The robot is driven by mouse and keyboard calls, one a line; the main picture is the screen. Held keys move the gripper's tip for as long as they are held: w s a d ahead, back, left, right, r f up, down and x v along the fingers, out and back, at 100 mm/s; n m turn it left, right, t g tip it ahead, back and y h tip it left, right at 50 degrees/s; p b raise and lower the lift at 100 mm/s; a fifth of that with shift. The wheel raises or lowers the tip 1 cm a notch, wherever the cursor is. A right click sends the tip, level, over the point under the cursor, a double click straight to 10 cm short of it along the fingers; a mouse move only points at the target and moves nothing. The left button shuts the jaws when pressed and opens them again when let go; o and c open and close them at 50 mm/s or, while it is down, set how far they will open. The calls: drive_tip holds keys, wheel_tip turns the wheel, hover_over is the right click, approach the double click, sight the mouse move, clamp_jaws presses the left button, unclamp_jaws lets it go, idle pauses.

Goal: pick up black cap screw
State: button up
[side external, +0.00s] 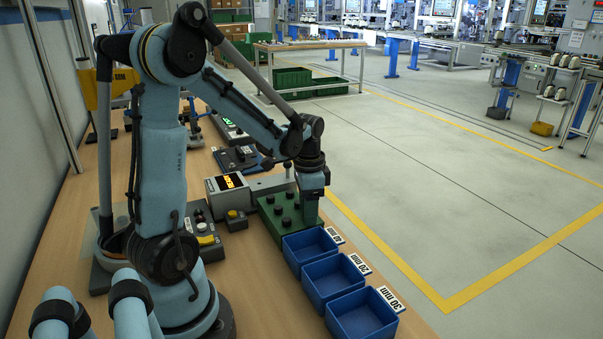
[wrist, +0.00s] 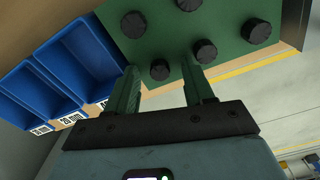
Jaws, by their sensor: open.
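Several black cap screws stand upright in a green block (side external: 268,219), with knurled round heads. In the wrist view, one black cap screw (wrist: 159,69) shows between and just beyond the fingertips of my gripper (wrist: 163,76). Another black cap screw (wrist: 205,50) is close to the right fingertip, and more heads sit farther across the block (wrist: 168,40). My gripper's green fingers are apart, with nothing held. In the side view, my gripper (side external: 310,217) points down at the block's right side and hides part of it. I cannot tell whether the fingers touch anything.
Blue bins (side external: 310,247) stand in a row in front of the block, with size labels (side external: 360,264) beside them. They also show in the wrist view (wrist: 78,58). A display box (side external: 229,192) and a yellow-button box (side external: 236,219) stand left of the block.

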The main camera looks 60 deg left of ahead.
drive_tip(key=shift+f, duration=0.1)
clamp_jaws()
drive_tip(key=shift+r, duration=0.2)
idle(0.3)
